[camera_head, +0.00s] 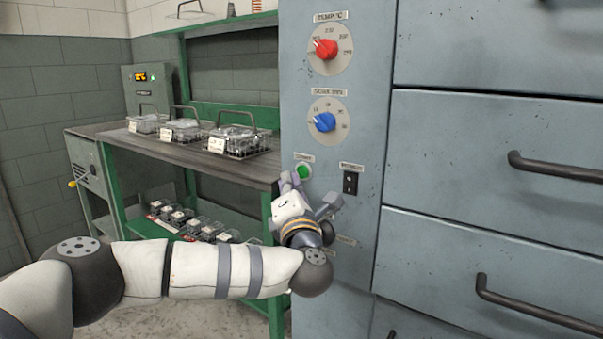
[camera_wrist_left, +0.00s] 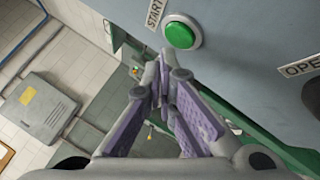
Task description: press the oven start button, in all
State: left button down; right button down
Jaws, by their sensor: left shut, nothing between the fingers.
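The oven (camera_head: 450,150) is a grey-blue cabinet filling the right of the head view. Its green start button (camera_head: 304,171) sits low on the control panel, under a small label. In the left wrist view the green button (camera_wrist_left: 181,33) is large, beside a "START" label (camera_wrist_left: 154,13). My left gripper (camera_head: 290,182) is shut and empty, with purple finger pads. Its fingertips (camera_wrist_left: 160,62) are just below the button in the wrist view, and a small gap shows between them. My right gripper is not in view.
Above the button are a red temperature knob (camera_head: 326,48) and a blue knob (camera_head: 324,122). A black switch (camera_head: 350,182) is right of the button. Drawer handles (camera_head: 555,167) stick out at right. A green-framed bench (camera_head: 180,150) with wire baskets (camera_head: 240,142) stands at left.

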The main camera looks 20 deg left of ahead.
pick_arm(q)
jog(key=shift+w, duration=0.1)
dwell(0.5)
jog(key=shift+w+d+b, duration=0.15)
jog(key=shift+w+b, duration=0.15)
jog(key=shift+b, duration=0.05)
jog(key=shift+w+d+b, duration=0.15)
jog(key=shift+w+b, duration=0.2)
dwell(0.4)
jog(key=shift+r, duration=0.1)
jog(key=shift+s+a+p, duration=0.25)
jog(key=shift+s+p, duration=0.45)
jog(key=shift+s, duration=0.05)
